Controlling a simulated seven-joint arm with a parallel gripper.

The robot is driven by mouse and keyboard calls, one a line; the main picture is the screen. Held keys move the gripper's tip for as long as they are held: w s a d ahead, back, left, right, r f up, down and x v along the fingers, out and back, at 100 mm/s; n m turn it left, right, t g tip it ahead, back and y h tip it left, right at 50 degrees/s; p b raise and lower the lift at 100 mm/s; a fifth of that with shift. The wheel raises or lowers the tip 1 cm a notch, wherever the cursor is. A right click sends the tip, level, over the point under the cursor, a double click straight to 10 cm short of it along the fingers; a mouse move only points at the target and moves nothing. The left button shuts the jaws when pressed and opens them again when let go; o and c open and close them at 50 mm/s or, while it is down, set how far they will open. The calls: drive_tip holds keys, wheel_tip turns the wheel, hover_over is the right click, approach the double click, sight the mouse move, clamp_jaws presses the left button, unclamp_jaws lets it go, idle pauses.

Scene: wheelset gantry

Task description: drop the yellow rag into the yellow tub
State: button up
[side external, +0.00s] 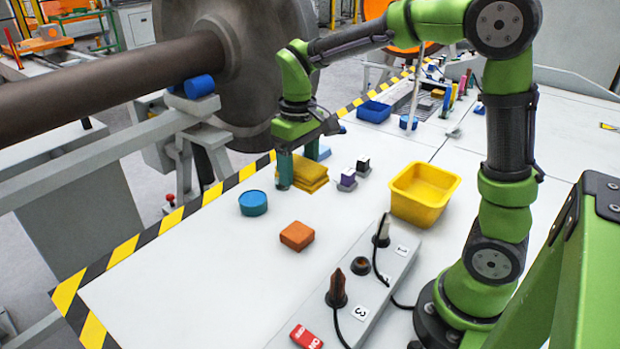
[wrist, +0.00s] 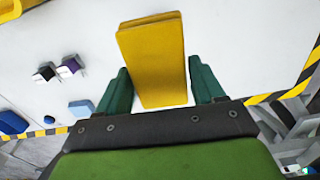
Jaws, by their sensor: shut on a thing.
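The yellow rag (side external: 308,174) is a folded stack on the white table, left of the tub in the side view. It also fills the upper middle of the wrist view (wrist: 152,55). My gripper (side external: 298,168) points down at it, with one green finger on each side, and is shut on it. In the wrist view the fingers (wrist: 160,78) flank the rag's near end. The rag looks to be at table height; I cannot tell whether it is lifted.
Between rag and tub stand two small blocks, one black-topped (side external: 363,167) and one purple (side external: 347,180). A blue round tin (side external: 253,203) and an orange block (side external: 297,236) lie nearer. A grey socket strip (side external: 377,290) with cables stands in front of the tub. A large wheelset (side external: 235,60) is behind.

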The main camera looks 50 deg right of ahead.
drive_tip(key=shift+s+a+n, duration=0.15)
drive_tip(key=shift+s+n, duration=0.1)
drive_tip(key=shift+n, duration=0.15)
drive_tip(key=s+d+m, duration=0.1)
drive_tip(key=s+d, duration=0.5)
drive_tip(key=d, duration=0.4)
drive_tip(key=s+d+m, duration=0.1)
drive_tip(key=s+d, duration=0.4)
drive_tip(key=d, duration=0.5)
drive_tip(key=s+d+m, duration=0.1)
drive_tip(key=s+d, duration=0.5)
drive_tip(key=d, duration=0.4)
drive_tip(key=shift+s+d+f+n, duration=0.15)
drive_tip(key=shift+f+n, duration=0.6)
drive_tip(key=shift+f, duration=0.6)
drive_tip(key=shift+w+d+f+n, duration=0.1)
drive_tip(key=shift+f+n, duration=0.65)
drive_tip(key=shift+f, duration=0.55)
